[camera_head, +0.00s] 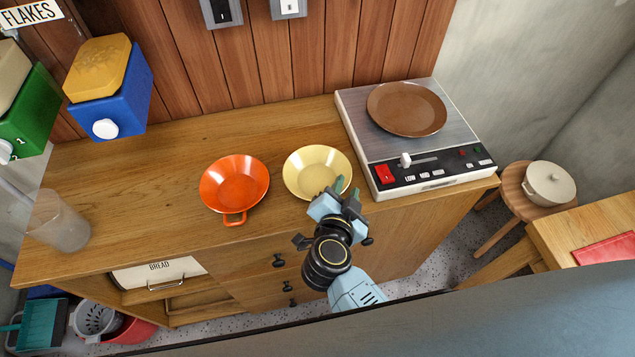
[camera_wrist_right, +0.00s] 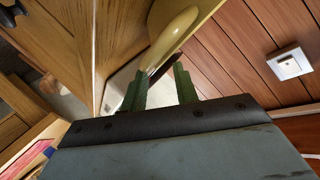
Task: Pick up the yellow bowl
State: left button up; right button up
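The yellow bowl (camera_head: 312,169) stands upright on the wooden cabinet top, between the orange pan and the hotplate. My right gripper (camera_head: 335,188) is at the bowl's front right rim, its fingers overlapping that edge in the head view. In the right wrist view the two green fingers (camera_wrist_right: 160,88) are apart. The bowl (camera_wrist_right: 178,32) shows just beyond them, its edge reaching toward the gap. I cannot tell whether a finger touches the rim. My left gripper is in neither view.
An orange pan (camera_head: 235,184) stands close left of the bowl. A hotplate (camera_head: 433,160) with a brown plate (camera_head: 407,108) is at the right. A clear cup (camera_head: 60,222) is at the far left. The cabinet top (camera_head: 140,190) is bare between cup and pan.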

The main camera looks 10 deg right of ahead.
jog(key=shift+b+x, duration=0.65)
jog(key=shift+x, duration=0.65)
grip_shut()
dwell(0.5)
